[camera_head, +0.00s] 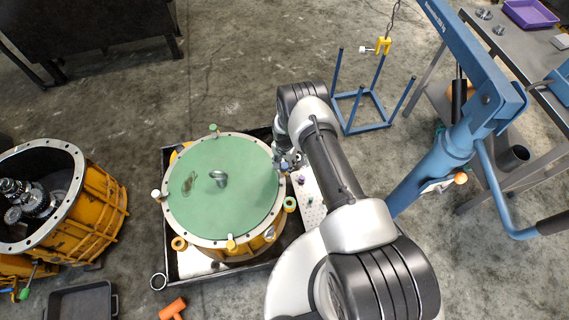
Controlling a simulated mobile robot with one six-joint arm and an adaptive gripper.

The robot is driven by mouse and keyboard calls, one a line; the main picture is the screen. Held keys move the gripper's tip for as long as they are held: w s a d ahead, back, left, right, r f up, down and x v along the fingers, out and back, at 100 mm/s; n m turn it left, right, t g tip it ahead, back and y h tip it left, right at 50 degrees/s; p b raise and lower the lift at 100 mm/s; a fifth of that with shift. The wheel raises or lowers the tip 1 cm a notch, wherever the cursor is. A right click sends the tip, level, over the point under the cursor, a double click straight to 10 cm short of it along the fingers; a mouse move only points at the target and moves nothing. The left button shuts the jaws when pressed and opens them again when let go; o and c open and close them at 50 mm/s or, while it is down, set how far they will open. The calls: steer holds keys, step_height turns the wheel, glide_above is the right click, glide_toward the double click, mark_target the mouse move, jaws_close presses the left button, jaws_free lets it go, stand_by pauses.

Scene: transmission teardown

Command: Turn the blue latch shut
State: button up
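A round green cover (225,215) with a metal eye in its middle sits on a yellow transmission housing (258,250). Small coloured latches stand around its rim: a green one (213,128) at the back, a white one (155,193) at the left and a yellow one (231,242) at the front. My gripper (287,163) is at the cover's right rim, small and partly covered by my arm. I cannot tell whether its fingers are open or touching anything.
The housing stands in a dark tray (170,275). An open yellow housing (98,210) is at the left, and an orange mallet (172,309) lies in front. A blue frame (362,92), blue hoist (445,155) and metal workbench (515,60) are at the right.

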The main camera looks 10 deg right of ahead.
steer(key=c, duration=0.8)
steer(key=n, duration=0.4)
steer(key=shift+n, duration=0.4)
steer(key=n, duration=0.4)
steer(key=shift+n, duration=0.3)
steer(key=n, duration=0.4)
steer(key=shift+n, duration=2.2)
